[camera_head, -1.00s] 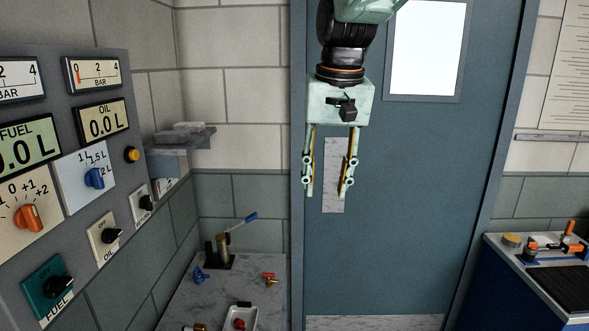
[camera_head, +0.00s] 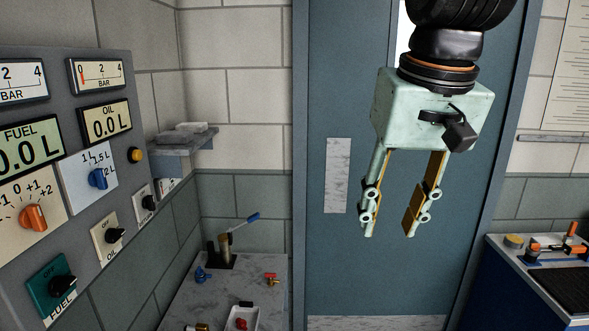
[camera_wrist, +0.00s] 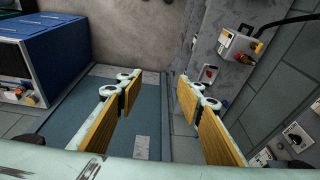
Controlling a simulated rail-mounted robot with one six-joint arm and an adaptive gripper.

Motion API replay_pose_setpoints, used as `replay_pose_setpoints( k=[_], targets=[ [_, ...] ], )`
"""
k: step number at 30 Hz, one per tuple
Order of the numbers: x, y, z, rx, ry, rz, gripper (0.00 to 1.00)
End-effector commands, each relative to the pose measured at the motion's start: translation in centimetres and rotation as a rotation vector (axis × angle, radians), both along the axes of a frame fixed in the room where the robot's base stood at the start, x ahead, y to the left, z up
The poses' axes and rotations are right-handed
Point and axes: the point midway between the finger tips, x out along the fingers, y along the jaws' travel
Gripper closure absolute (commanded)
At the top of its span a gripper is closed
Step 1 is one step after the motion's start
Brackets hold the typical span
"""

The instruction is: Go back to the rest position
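My gripper (camera_head: 390,232) hangs in front of the blue-grey door (camera_head: 340,265) in the head view, fingers pointing down. Its two fingers stand well apart with nothing between them, so it is open and empty. In the wrist view my gripper (camera_wrist: 155,88) shows both yellow-padded fingers spread, with the door and floor area beyond them. The gripper touches nothing that I can see.
At the left is a control panel (camera_head: 85,225) with gauges and knobs. A grey bench (camera_head: 215,290) with a lever and small fittings stands at lower middle. A blue cabinet (camera_head: 500,290) with orange-handled clamps is at right. Space before the door is free.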

Motion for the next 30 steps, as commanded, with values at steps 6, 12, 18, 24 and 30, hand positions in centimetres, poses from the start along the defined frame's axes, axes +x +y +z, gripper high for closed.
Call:
replay_pose_setpoints(
  k=[6,12,18,24,30],
  targets=[
    [-4.2,-1.4,-0.5,-0.004,-0.017,-0.003,0.66],
    [-7.8,-2.5,-1.3,-0.009,-0.03,-0.004,0.66],
    [-11.5,-3.5,-2.4,-0.015,-0.043,-0.005,0.66],
    [-15.0,-4.2,-3.8,-0.021,-0.056,-0.006,0.66],
    [-18.0,-4.8,-5.2,-0.027,-0.068,-0.005,0.66]
  ],
)
